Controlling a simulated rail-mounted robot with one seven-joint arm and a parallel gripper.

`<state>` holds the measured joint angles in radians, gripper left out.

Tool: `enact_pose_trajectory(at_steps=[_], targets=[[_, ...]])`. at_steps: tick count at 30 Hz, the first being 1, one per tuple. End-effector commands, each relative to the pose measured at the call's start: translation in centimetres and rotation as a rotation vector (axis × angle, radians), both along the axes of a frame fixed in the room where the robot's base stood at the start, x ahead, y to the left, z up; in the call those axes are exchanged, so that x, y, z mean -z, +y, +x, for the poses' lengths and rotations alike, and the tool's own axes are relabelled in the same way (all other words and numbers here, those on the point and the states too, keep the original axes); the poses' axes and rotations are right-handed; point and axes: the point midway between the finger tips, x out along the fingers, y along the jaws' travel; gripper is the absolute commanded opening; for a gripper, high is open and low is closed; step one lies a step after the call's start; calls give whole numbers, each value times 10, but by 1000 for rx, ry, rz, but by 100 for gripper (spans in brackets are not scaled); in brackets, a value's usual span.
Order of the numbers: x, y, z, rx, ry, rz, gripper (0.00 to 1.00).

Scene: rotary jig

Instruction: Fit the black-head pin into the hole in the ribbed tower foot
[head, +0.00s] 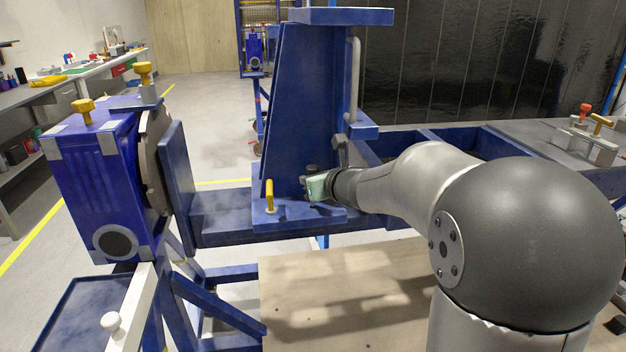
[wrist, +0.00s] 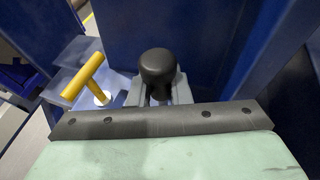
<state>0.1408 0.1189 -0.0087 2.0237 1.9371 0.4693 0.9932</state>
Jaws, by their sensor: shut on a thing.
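My gripper (head: 314,186) is low at the front of the blue ribbed tower (head: 305,110), just above its foot plate (head: 300,221). In the wrist view its grey fingers (wrist: 160,92) are shut on the black-head pin (wrist: 158,66), with the round black head standing up above them. The pin's head is a small dark spot in the head view (head: 311,168). The pin's lower end and the hole below it are hidden, so I cannot tell whether the pin is in the hole. A yellow T-handled pin (head: 269,194) stands in the foot to the left; it also shows in the wrist view (wrist: 90,76).
The blue rotary unit (head: 105,185) with yellow knobs stands at the left. A white-knobbed pin (head: 112,321) is at the lower left. The tower wall rises close behind my gripper. A wooden board (head: 340,310) lies below, and clamps (head: 590,135) sit on the right table.

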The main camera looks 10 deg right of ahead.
Motion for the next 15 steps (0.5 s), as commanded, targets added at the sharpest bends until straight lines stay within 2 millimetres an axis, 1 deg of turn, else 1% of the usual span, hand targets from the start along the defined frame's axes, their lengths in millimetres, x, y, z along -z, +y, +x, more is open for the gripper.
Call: enact_pose_trajectory(at_steps=[15], targets=[[13, 0, 0, 0, -1, 0, 0]])
